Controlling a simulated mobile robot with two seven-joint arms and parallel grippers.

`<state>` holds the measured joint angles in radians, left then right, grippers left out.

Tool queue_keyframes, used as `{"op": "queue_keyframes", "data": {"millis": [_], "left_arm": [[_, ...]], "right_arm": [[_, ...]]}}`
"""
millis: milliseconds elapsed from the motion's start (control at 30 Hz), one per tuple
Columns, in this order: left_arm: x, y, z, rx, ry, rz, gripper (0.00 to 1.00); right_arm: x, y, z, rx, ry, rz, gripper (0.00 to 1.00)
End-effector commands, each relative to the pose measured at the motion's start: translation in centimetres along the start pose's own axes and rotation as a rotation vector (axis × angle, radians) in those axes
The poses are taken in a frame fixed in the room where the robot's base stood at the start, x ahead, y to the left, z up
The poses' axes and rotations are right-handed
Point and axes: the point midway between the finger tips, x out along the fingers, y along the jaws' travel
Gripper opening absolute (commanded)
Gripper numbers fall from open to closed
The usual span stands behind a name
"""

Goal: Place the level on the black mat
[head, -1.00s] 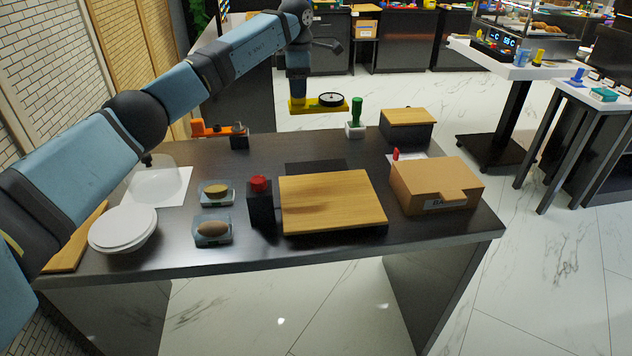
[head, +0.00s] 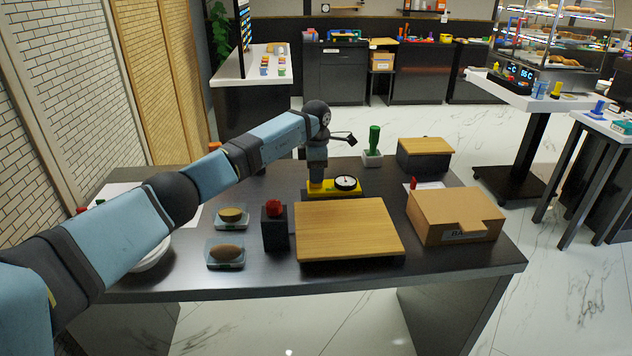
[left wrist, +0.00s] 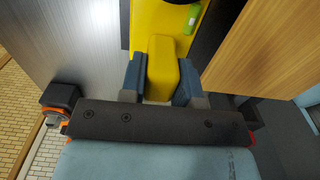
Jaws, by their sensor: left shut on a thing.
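The level is a yellow block (head: 332,191) with a round black-rimmed dial on its right part. My left gripper (head: 317,183) is shut on its upright yellow grip, and the level looks flat, just behind the wooden board. In the left wrist view the gripper's two blue-grey fingers (left wrist: 160,85) clasp the grip, with the yellow body (left wrist: 150,20) beyond. The black mat is mostly hidden by the level and board; a dark strip (left wrist: 216,35) beside the level may be part of it. I cannot tell whether the level touches it. My right gripper is out of view.
The wooden board (head: 348,230) is close in front of the level. A black box with a red knob (head: 274,228) stands left of the board, a cardboard box (head: 455,214) right. A green-handled stamp (head: 373,148) and a wooden-lidded box (head: 426,152) stand behind.

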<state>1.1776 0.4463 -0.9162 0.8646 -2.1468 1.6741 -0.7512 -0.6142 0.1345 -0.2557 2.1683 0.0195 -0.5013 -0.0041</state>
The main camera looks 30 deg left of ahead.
Motion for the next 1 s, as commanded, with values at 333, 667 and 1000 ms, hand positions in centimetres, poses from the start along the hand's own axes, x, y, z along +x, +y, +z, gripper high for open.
{"op": "queue_keyframes", "data": {"millis": [333,667,1000], "left_arm": [[2.6,0.0,0.0,0.001,0.0,0.001,0.0],[2.9,0.0,0.0,0.0,0.0,0.0,0.55],[2.3,0.0,0.0,0.0,0.0,0.001,0.55]], "right_arm": [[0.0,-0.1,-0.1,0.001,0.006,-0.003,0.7],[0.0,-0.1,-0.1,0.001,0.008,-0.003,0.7],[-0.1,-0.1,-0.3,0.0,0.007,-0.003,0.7]]}}
